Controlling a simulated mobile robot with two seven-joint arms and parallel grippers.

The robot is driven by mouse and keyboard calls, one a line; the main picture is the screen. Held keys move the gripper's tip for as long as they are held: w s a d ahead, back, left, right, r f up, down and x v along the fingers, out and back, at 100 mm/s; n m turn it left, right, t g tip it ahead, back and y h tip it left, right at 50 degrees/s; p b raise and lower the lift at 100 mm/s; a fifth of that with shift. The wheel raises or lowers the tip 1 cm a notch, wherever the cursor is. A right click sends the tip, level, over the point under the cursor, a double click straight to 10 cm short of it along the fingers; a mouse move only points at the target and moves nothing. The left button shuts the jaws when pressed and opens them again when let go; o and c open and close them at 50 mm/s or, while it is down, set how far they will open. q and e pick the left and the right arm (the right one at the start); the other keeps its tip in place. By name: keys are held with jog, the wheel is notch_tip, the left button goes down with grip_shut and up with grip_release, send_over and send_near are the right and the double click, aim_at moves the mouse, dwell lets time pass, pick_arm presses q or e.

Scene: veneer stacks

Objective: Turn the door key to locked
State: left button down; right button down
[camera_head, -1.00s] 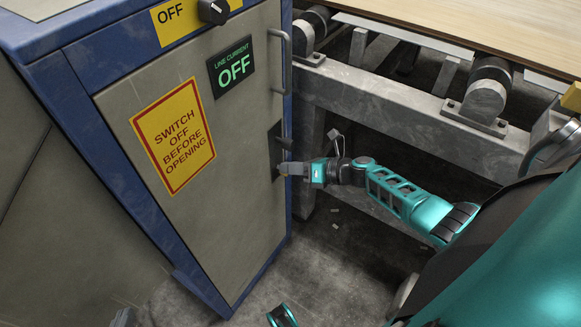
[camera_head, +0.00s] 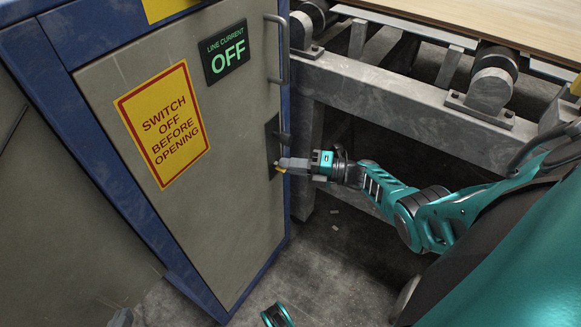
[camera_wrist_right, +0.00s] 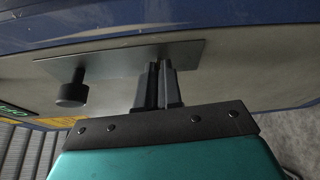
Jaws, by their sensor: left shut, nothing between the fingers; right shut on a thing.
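The grey cabinet door (camera_head: 215,240) is shut in its blue frame. A dark lock plate (camera_head: 271,150) with a dark handle (camera_head: 283,137) sits near the door's right edge.
The door bears a green "LINE CURRENT OFF" display (camera_head: 225,53), a yellow warning sign (camera_head: 161,124) and a bar handle (camera_head: 281,48). A grey roller frame (camera_head: 400,95) stands right of the cabinet, behind my right arm. Open floor (camera_head: 330,265) lies below.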

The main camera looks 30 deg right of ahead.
jog(key=shift+f+m, duration=0.1)
jog(key=shift+m, duration=0.4)
jog(key=c, duration=1.3)
grip_release()
jog(key=v, duration=1.3)
jog(key=shift+f, duration=0.25)
